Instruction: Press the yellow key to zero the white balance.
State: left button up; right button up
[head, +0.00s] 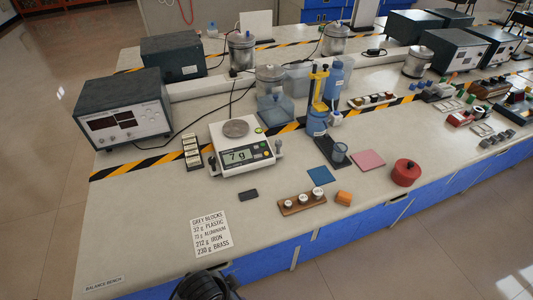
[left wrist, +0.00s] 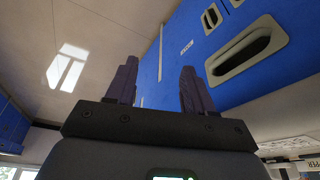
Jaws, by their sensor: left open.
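The white balance (head: 216,163) stands on the bench in the head view, left of centre. My left gripper (left wrist: 160,88) is open and empty in the left wrist view, facing the blue cabinet fronts, away from the balance. My right gripper is not in view.
A dark grey block (head: 248,195) and a printed weight card (head: 211,233) lie before the balance. A weight rack (head: 302,202) is to the right, a small box stack (head: 192,153) to the left. A blue-yellow stand (head: 317,105) rises behind right.

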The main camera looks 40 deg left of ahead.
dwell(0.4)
pick_arm(q)
grip_shut()
dwell(1.6)
